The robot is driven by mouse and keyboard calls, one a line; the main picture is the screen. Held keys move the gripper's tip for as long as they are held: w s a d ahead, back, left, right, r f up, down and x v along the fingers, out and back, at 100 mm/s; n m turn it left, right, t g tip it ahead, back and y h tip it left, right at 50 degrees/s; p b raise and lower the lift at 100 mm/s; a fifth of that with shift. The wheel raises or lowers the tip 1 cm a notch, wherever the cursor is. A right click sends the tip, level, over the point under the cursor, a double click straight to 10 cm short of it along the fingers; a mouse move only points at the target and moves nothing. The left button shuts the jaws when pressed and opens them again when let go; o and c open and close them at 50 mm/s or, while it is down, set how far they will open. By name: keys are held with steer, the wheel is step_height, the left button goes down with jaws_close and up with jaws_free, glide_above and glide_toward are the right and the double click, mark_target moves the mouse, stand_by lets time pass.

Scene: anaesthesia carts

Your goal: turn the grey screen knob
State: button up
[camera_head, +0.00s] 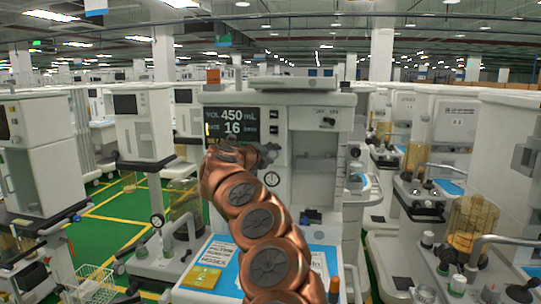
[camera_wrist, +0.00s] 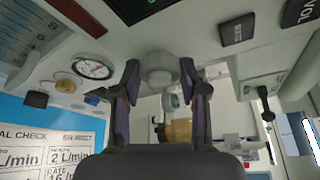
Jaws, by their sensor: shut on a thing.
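The grey screen knob (camera_wrist: 159,66) shows in the wrist view, round and pale, on the light panel between my fingertips. My gripper (camera_wrist: 160,78) is shut on it, one dark finger on each side. In the head view my gripper (camera_head: 264,155) is at the lower right of the dark screen (camera_head: 228,127), at the cart's front. The screen reads 450 mL and 16. The knob cannot be made out in the head view, where my gripper and arm cover that spot.
A round gauge (camera_head: 271,179) sits just below my gripper, and the wrist view shows it at the left (camera_wrist: 92,66). Black buttons (camera_wrist: 237,29) are on the panel. A blue worktop with printed cards (camera_head: 201,277) lies below. Other carts (camera_head: 441,150) stand on both sides.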

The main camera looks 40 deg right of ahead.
steer(key=o, duration=1.1)
steer(key=shift+o, duration=0.2)
steer(key=shift+a, duration=0.1)
steer(key=v, duration=1.1)
steer(key=shift+a, duration=0.4)
steer(key=shift+s+r, duration=0.1)
